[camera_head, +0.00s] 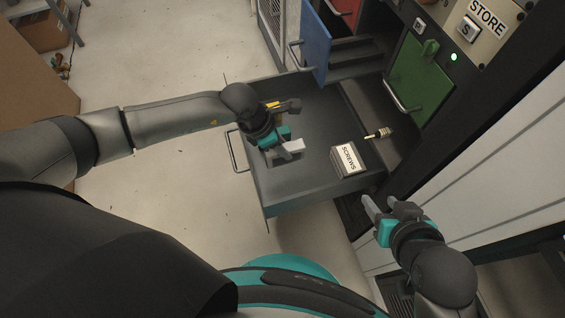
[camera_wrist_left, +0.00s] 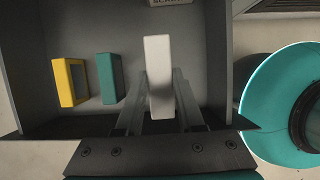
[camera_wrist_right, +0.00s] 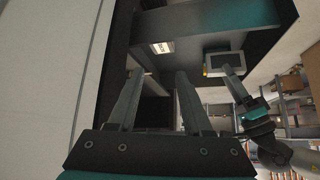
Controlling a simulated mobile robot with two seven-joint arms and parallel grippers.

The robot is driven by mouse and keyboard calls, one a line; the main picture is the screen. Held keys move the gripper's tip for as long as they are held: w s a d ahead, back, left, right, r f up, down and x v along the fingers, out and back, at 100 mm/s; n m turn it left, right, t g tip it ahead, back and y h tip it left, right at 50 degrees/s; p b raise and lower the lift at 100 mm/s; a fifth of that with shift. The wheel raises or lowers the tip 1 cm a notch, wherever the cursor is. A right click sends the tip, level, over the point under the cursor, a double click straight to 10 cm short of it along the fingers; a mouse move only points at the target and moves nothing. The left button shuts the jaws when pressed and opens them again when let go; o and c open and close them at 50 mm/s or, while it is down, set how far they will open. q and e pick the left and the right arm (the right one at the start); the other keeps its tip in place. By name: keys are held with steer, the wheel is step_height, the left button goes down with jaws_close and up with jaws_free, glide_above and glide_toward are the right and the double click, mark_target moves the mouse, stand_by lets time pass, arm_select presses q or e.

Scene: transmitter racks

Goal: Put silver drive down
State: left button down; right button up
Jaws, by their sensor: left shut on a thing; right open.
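My left gripper (camera_head: 287,148) is over the open grey drawer, with its fingers on either side of the silver drive (camera_head: 294,146). The left wrist view shows the pale silver drive (camera_wrist_left: 158,75) upright between the fingers (camera_wrist_left: 160,112). I cannot tell whether its underside touches the drawer floor. A teal drive (camera_wrist_left: 110,78) and a yellow drive (camera_wrist_left: 70,82) stand to the left of it in that view, apart from it. My right gripper (camera_head: 384,207) is open and empty, outside the drawer near its right front corner; its spread fingers show in the right wrist view (camera_wrist_right: 160,85).
The drawer (camera_head: 300,197) also holds a white box marked SCREWS (camera_head: 346,162). A small metal-and-dark part (camera_head: 379,133) lies behind it. A green panel (camera_head: 420,80) and a blue drawer front (camera_head: 309,40) stand at the rack. Bare drawer floor lies between the drive and the box.

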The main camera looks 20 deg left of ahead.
mark_target(283, 161)
arm_select(q)
step_height(283, 161, down, 2)
steer(key=shift+f+b, duration=0.15)
steer(key=shift+b, duration=0.35)
steer(key=shift+f+b, duration=0.3)
steer(key=shift+f, duration=0.3)
steer(key=shift+f+b, duration=0.3)
steer(key=shift+f, duration=0.15)
steer(key=shift+f+b, duration=0.6)
steer(key=shift+f, duration=0.45)
steer(key=shift+f+b, duration=0.35)
steer(key=shift+f, duration=0.55)
arm_select(e)
steer(key=w+a+r+t+y, duration=0.1)
steer(key=a+r+t+y, duration=0.2)
steer(key=a+t, duration=0.4)
steer(key=shift+r+m+t+y, duration=0.2)
steer(key=shift+m+t+y, duration=0.2)
steer(key=shift+t+y, duration=0.15)
steer(key=shift+w, duration=0.1)
